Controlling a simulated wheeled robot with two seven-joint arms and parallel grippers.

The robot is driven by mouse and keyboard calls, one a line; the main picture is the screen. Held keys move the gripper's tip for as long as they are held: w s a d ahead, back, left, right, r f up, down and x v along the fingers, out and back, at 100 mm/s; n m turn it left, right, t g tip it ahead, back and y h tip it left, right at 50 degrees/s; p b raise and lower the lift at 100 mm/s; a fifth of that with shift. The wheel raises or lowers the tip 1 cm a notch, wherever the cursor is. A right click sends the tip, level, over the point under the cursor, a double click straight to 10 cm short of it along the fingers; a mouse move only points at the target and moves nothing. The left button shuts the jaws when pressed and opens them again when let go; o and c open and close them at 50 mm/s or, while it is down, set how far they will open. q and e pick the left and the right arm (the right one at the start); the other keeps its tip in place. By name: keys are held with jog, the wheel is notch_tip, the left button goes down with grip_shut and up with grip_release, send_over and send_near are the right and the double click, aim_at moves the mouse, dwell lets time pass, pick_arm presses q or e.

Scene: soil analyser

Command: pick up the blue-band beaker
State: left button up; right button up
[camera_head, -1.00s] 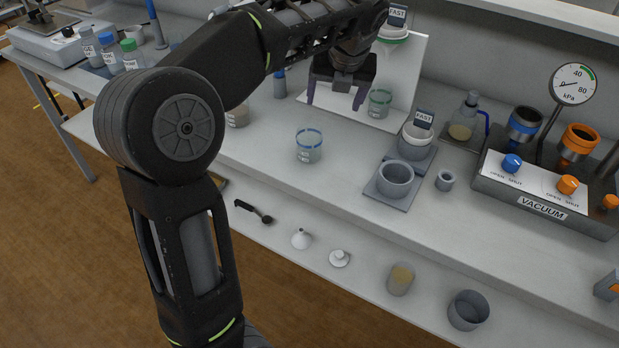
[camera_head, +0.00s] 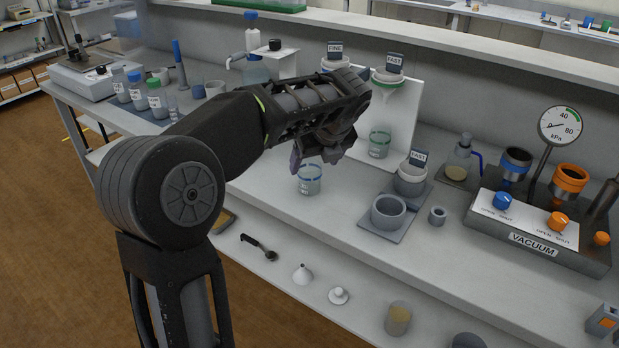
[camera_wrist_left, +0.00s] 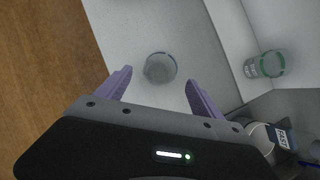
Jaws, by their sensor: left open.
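The blue-band beaker (camera_head: 309,180) stands upright on the bench top, a clear beaker with a blue ring near its rim and a small label. My left gripper (camera_head: 316,160) is above it and slightly behind it in the head view, its fingers partly dark against the arm. In the left wrist view the beaker (camera_wrist_left: 160,68) lies ahead, between the lines of the two purple fingers (camera_wrist_left: 160,84). The fingers are spread and empty, and do not touch it. My right gripper is not in view.
A green-band beaker (camera_head: 379,144) stands behind to the right, by a white panel (camera_head: 405,112). A grey cup on a square base (camera_head: 388,212) and the vacuum unit (camera_head: 540,232) are further right. The bench's front edge is close to the beaker.

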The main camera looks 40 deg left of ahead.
aim_at(310, 174)
pick_arm(q)
jog(key=shift+x, duration=1.05)
jog(key=x, duration=0.5)
jog(key=shift+f, duration=0.15)
jog(key=shift+c, duration=0.3)
jog(key=c, duration=1.4)
notch_tip(310, 174, up, 10)
jog(key=shift+r+p, duration=0.1)
jog(key=shift+p, duration=0.45)
